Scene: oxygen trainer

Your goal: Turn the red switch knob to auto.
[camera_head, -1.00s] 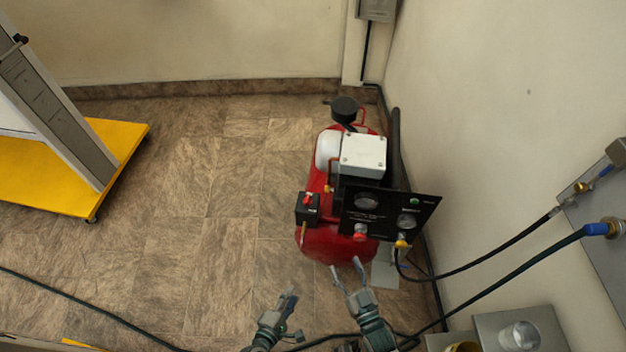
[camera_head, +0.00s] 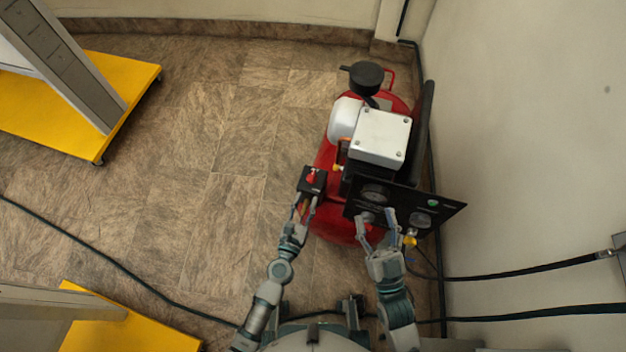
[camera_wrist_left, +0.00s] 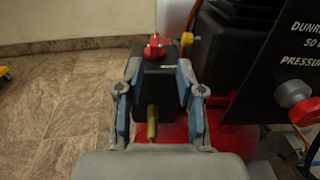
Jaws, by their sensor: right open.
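The red switch knob (camera_head: 311,177) sits on top of a black switch box (camera_head: 316,190) on the left side of the red compressor (camera_head: 338,229). In the left wrist view the red knob (camera_wrist_left: 154,48) stands upright above the black box (camera_wrist_left: 153,76). My left gripper (camera_head: 304,208) is at the near side of the box. In the left wrist view its two fingers (camera_wrist_left: 156,84) are spread, one on each side of the box, below the knob; I cannot tell if they touch it. My right gripper (camera_head: 377,228) is open and empty in front of the gauge panel.
The black gauge panel (camera_head: 440,204) with dials stands right of the box. Hoses (camera_head: 520,270) run to the right wall. A yellow-based cart (camera_head: 130,80) stands at the left and another yellow base (camera_head: 130,325) at the lower left.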

